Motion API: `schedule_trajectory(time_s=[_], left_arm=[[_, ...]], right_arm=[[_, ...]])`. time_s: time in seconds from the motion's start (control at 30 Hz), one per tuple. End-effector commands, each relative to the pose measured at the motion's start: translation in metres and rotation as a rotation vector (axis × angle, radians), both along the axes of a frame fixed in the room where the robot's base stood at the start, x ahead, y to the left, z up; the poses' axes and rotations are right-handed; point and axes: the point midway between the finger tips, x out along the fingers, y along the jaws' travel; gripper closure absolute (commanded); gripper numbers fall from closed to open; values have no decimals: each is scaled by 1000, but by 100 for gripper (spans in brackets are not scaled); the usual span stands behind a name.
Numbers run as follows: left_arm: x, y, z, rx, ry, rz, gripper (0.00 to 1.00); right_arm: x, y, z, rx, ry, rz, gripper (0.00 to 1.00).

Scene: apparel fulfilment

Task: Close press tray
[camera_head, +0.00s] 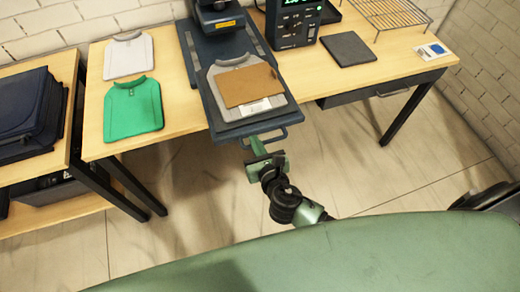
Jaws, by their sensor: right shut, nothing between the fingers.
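The press tray (207,97) is dark blue and sticks out past the front edge of the table, below the heat press (219,18). A grey shirt (217,74) lies flat on it, with a brown sheet (247,86) and a white printed piece on top. A dark handle (274,137) is at the tray's front. My right gripper (255,140) is shut and empty, with its fingertips close to the handle. I cannot tell whether they touch it. My left gripper is not in view.
A green shirt (133,106) and a white shirt (128,55) lie on the table's left. A control box (293,22), a dark pad (348,49) and a wire rack (388,12) are on the right. A side table with dark folded cloth (27,103) stands at left. Floor before the table is clear.

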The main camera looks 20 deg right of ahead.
Motion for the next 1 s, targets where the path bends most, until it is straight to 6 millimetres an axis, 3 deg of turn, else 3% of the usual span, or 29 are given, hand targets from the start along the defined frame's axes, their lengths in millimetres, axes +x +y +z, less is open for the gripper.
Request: schedule_trajectory(time_s=[0.2,0.7,0.87,1.0], left_arm=[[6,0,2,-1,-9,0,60],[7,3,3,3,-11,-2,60],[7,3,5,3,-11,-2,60],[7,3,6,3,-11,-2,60]], right_arm=[[17,1,-5,1,1,0,100],[23,1,-6,2,1,-1,100],[42,1,-4,0,-2,0,100],[72,2,-3,0,-4,-2,100]])
